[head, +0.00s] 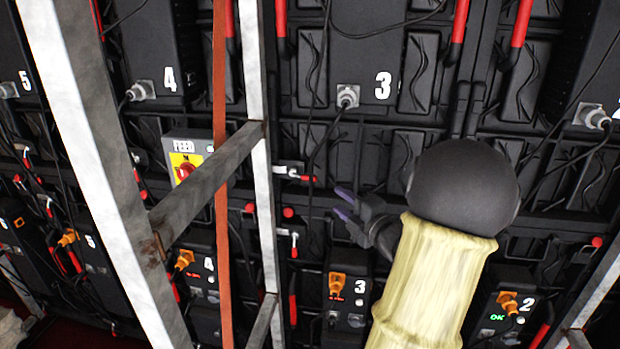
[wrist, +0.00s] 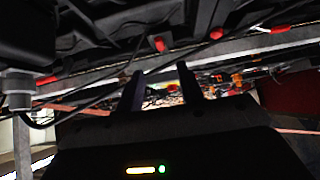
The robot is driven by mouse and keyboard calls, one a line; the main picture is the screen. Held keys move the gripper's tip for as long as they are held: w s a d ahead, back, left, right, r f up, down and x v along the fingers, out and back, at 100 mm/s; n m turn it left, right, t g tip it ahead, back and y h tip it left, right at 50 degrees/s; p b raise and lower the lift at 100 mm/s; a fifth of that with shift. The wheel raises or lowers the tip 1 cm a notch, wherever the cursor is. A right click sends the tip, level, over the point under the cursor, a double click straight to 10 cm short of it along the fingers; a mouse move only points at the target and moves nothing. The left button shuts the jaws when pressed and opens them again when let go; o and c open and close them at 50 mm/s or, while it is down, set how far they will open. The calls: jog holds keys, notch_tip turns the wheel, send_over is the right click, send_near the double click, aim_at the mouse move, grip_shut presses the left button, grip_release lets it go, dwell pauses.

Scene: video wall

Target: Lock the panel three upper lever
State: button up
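Panel three (head: 370,28) is a black screen back marked with a white 3, at the top centre of the head view. A lever with a red grip (head: 298,177) sticks out sideways at its lower left; no label shows whether it is the upper one. A second lever (head: 293,305) hangs straight down below it. My gripper (head: 342,203) is just right of the sideways lever and apart from it. Its purple-tipped fingers are spread and empty; the wrist view also shows the gap between the fingers (wrist: 162,72).
Metal frame posts (head: 258,170) and an orange strap (head: 220,150) stand in front of the wall, left of the lever. A grey FEED box (head: 187,153) is behind them. Black cables (head: 318,145) hang near the lever. Box 3 (head: 346,300) is below my gripper.

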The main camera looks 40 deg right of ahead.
aim_at(312, 180)
jog(key=w, duration=0.4)
jog(key=w+p, duration=0.1)
jog(key=w, duration=0.4)
jog(key=w+d+p, duration=0.1)
jog(key=w, duration=0.4)
jog(key=shift+r, duration=0.1)
jog(key=shift+c, duration=0.5)
grip_shut()
